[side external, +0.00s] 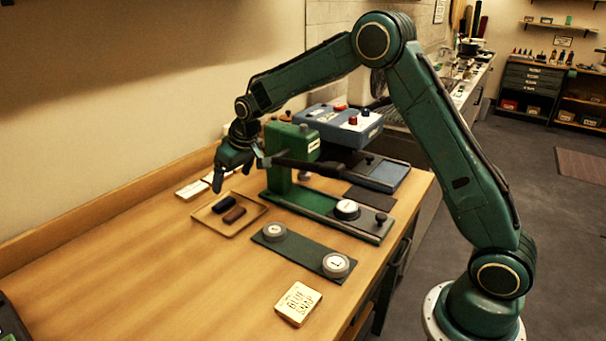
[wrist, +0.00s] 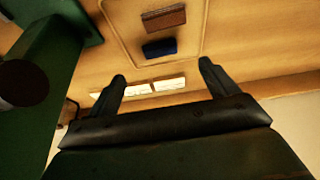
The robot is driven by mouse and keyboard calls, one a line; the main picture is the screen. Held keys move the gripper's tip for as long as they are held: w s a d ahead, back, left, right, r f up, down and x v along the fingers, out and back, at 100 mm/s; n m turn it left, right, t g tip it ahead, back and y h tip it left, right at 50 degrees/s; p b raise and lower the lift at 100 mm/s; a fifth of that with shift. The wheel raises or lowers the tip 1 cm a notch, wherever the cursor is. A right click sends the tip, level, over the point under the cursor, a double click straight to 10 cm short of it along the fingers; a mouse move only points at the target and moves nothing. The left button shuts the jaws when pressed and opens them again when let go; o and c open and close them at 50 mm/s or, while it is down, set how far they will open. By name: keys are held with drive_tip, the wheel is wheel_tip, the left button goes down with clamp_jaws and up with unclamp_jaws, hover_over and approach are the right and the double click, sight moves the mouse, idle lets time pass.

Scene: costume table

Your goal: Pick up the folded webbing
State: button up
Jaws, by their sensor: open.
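A shallow tan tray (side external: 251,206) lies on the wooden table below my gripper. In it are two small folded-looking pieces side by side, one dark blue (side external: 224,211) and one brown (side external: 234,215). Either could be the folded webbing; I cannot tell which. The wrist view shows the brown piece (wrist: 164,18) farther up and the blue piece (wrist: 159,48) nearer my fingertips. My gripper (side external: 232,179) is open and empty, above the tray's back side and apart from both pieces. Its two fingers (wrist: 162,70) also show spread in the wrist view.
A green press (side external: 291,150) stands just right of my gripper, with a blue-grey machine (side external: 345,128) behind. Pale cards (side external: 193,189) lie behind the tray. A dark strip with round weights (side external: 336,265) and a yellowish tin (side external: 298,304) lie in front.

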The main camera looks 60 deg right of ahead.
sight(226, 203)
drive_tip(key=shift+x, duration=2.1)
drive_tip(key=shift+f, duration=0.1)
drive_tip(key=shift+x, duration=2.5)
drive_tip(key=shift+d, duration=0.1)
drive_tip(key=c, duration=1.1)
drive_tip(key=shift+o, duration=0.2)
wheel_tip(226, 203, up, 20)
